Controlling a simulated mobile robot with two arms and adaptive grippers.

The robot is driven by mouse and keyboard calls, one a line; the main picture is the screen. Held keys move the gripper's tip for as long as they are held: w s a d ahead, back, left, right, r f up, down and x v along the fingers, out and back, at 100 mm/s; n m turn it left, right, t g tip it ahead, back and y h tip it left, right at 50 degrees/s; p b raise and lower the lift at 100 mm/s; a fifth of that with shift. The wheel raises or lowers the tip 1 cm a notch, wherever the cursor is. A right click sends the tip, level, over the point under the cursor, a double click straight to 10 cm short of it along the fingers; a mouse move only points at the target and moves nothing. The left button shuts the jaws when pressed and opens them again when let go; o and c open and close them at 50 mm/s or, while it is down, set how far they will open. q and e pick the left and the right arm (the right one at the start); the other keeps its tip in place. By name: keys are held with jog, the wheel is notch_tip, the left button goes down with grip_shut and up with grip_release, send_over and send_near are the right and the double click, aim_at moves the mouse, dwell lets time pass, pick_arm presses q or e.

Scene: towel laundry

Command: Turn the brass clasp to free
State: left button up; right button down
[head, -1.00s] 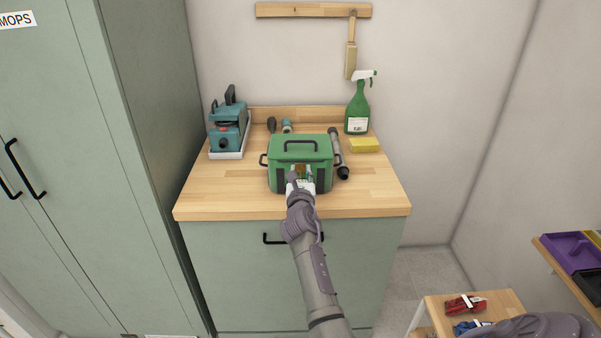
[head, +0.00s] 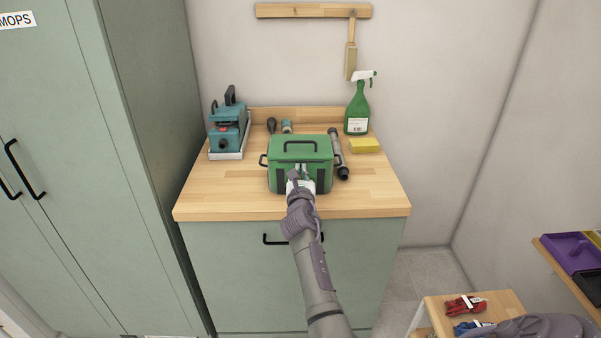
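A green box (head: 287,146) with a black top handle and black side handles stands on the wooden counter top. My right gripper (head: 302,173) is at the middle of the box's front face, where it covers the clasp. The brass of the clasp cannot be made out now. The gripper's fingers look close together and turned edge-on, and I cannot tell whether they are shut on the clasp. The box's lid looks down. My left gripper is not in view.
The counter's front (head: 230,205) is bare left of my arm. A small wooden table (head: 500,300) stands at lower right.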

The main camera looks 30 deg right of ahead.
jog(key=m+b, duration=0.1)
jog(key=m, duration=0.5)
jog(key=f+m+b, duration=0.1)
jog(key=m+b, duration=0.1)
jog(key=m, duration=0.4)
jog(key=d+m+b, duration=0.1)
jog(key=m+b, duration=0.1)
jog(key=m, duration=0.3)
jog(key=shift+s+f+m, duration=0.15)
jog(key=shift+s+m, duration=0.15)
jog(key=shift+m, duration=0.1)
dwell(0.5)
jog(key=c, duration=1.3)
grip_release()
jog(key=shift+c, duration=0.2)
jog(key=shift+s+a, duration=0.1)
